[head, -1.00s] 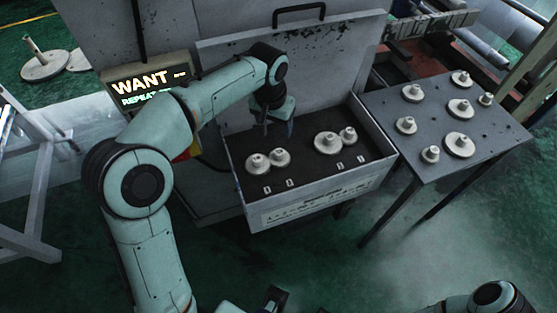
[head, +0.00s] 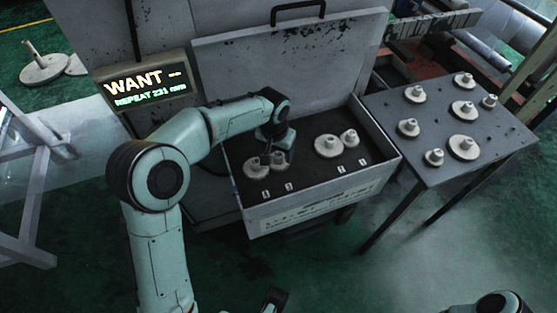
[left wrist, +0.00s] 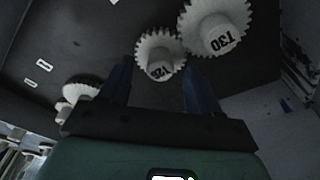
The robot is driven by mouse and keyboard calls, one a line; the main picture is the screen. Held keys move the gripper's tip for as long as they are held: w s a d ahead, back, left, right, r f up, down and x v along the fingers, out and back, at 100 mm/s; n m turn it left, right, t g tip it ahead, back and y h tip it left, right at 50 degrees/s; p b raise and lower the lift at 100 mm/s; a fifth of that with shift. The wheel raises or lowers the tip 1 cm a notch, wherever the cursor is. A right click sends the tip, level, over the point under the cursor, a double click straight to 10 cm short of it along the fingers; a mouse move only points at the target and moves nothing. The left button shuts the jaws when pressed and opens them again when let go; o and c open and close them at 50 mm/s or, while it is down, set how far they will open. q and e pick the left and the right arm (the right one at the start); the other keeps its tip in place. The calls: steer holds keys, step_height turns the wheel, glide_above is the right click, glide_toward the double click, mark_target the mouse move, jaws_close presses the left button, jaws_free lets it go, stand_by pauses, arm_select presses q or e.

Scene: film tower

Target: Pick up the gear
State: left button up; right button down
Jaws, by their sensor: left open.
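Two pale toothed gears with raised hubs stand close together in the left half of the open box: a larger one (head: 256,170) and a smaller one (head: 280,163). My left gripper (head: 279,153) is over this pair, close to the smaller gear and partly hiding it. In the left wrist view my open fingers (left wrist: 157,68) stand on either side of the smaller gear (left wrist: 155,48), whose mark looks like T20. The larger gear, marked T30 (left wrist: 214,30), is just beside it, outside the fingers. I cannot tell whether the fingers touch the smaller gear.
Another gear pair (head: 327,147) stands in the right half of the box (head: 320,208). Several more gears stand on the grey table (head: 425,108) to the right. A sign (head: 147,85) reads "WANT --" and "REPEAT 231 mm". The box's raised lid (head: 290,60) is behind my arm.

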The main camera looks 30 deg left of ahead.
mark_target(278, 155)
arm_select(q)
steer(key=shift+w+f, duration=0.15)
steer(key=shift+f, duration=0.8)
steer(key=shift+r, duration=0.1)
steer(key=c, duration=1.2)
steer(key=shift+o, duration=0.2)
step_height(278, 155, up, 20)
steer(key=p, duration=0.4)
